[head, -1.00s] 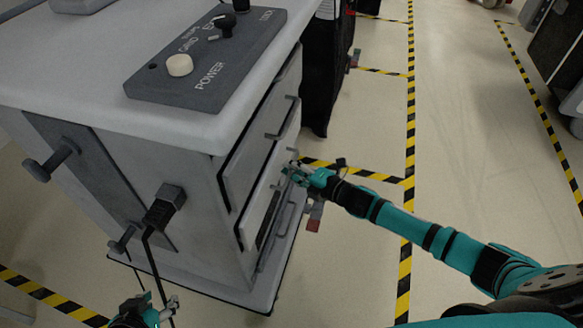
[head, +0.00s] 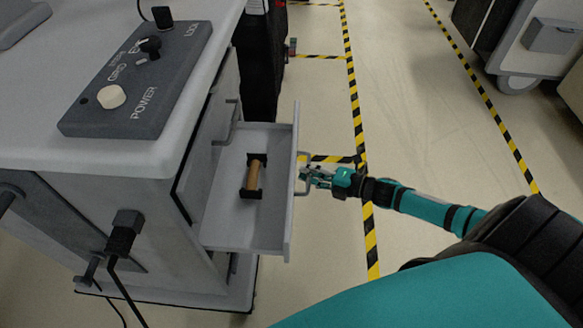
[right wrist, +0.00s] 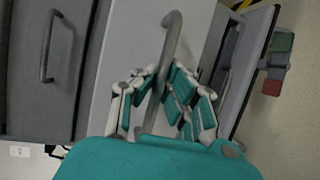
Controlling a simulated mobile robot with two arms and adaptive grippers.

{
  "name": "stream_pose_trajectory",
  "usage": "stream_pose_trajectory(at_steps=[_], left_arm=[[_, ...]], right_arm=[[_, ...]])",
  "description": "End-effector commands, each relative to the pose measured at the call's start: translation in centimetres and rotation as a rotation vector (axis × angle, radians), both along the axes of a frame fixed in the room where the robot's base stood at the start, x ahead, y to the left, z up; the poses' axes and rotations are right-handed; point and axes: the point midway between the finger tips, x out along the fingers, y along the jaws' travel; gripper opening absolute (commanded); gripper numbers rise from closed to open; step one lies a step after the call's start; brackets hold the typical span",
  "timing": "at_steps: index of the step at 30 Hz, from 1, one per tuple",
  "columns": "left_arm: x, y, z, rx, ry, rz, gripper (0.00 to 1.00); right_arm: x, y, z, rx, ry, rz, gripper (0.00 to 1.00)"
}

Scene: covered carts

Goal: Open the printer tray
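The grey printer tray (head: 272,240) is pulled out like a drawer from the side of the grey cart (head: 150,165). A brown roll (head: 254,174) between two black holders lies in it. My right gripper (head: 308,177) is at the handle (head: 301,160) on the tray's outer face. In the right wrist view the handle (right wrist: 174,33) runs between the fingers of my right gripper (right wrist: 160,82), which are closed around it. My left gripper is out of the head view.
A dark panel labelled POWER (head: 135,85), with knobs, sits on the cart top. Another drawer handle (right wrist: 48,45) shows in the right wrist view. A black cabinet (head: 262,60) stands behind the cart. Clear floor with yellow-black tape (head: 350,80) lies to the right.

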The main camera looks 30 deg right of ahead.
Motion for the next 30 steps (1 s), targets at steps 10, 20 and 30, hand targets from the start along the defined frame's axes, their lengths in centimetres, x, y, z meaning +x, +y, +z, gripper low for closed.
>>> stream_pose_trajectory(at_steps=[10, 20, 30], left_arm=[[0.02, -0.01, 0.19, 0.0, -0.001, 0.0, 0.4], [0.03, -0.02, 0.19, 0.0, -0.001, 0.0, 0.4], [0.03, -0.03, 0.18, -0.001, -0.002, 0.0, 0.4]], right_arm=[[-0.67, -1.1, 0.14, -0.002, -0.005, 0.002, 0.0], [-0.63, -1.09, 0.14, -0.002, -0.005, 0.001, 0.17], [-0.68, -1.07, 0.04, 0.0, -0.001, 0.0, 0.34]])
